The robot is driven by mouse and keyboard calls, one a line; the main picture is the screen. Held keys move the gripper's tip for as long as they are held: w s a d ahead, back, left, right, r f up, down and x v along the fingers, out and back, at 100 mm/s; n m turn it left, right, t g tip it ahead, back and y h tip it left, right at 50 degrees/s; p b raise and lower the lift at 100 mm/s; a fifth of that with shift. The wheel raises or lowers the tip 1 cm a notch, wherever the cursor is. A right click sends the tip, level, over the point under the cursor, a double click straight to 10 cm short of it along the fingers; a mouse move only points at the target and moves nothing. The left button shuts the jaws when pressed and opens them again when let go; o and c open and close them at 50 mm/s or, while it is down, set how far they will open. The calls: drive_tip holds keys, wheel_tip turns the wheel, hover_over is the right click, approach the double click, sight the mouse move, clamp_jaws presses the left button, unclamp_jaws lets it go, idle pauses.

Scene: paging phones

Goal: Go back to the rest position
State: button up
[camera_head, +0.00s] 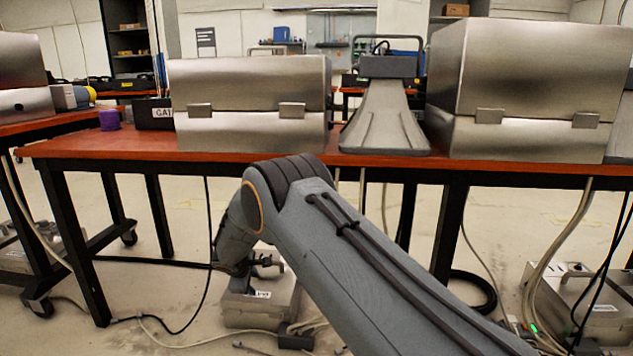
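My grey arm reaches up from the bottom right to an elbow in front of the table edge, then folds down toward the floor. What looks like my gripper (265,264) shows small and dark at the end of the folded part, below the tabletop. It appears in front of or just above a metal box (260,305) on the floor. Its fingers are too small and dark to tell open from shut, or whether anything is held. No phone is clearly visible.
A red-brown table (95,146) with black legs spans the view. On it stand two closed metal boxes (250,88) (535,80), a grey stand (385,120) and a purple roll (109,120). Cables lie on the floor, and another metal case (580,300) is at right.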

drive_tip(key=s+d+r+m+g+p, duration=0.1)
drive_tip(key=s+d+r+m+g, duration=0.2)
drive_tip(key=s+r, duration=0.9)
drive_tip(key=s+d+r+m+p, duration=0.2)
drive_tip(key=s+d+r, duration=0.2)
drive_tip(key=s+r, duration=0.8)
drive_tip(key=s+d+r+m+g+y+p, duration=0.15)
drive_tip(key=s+d+r, duration=0.25)
drive_tip(key=s, duration=0.6)
drive_tip(key=s+d+r+m+g+p, duration=0.15)
drive_tip(key=s+d+r, duration=0.25)
drive_tip(key=s, duration=0.7)
drive_tip(key=s+d+r+m+g+y, duration=0.1)
drive_tip(key=s+d+r+m, duration=0.3)
drive_tip(key=s, duration=0.6)
drive_tip(key=d+r+m+h+p, duration=0.1)
drive_tip(key=d+r+m+p, duration=0.1)
drive_tip(key=d+r+p, duration=0.8)
drive_tip(key=d+r+m+p, duration=0.2)
drive_tip(key=d+r+p, duration=0.9)
drive_tip(key=p, duration=1.6)
wheel_tip(320, 180, up, 6)
drive_tip(key=shift+r+m+h, duration=0.25)
drive_tip(key=shift+m+h, duration=0.1)
drive_tip(key=shift+m, duration=0.05)
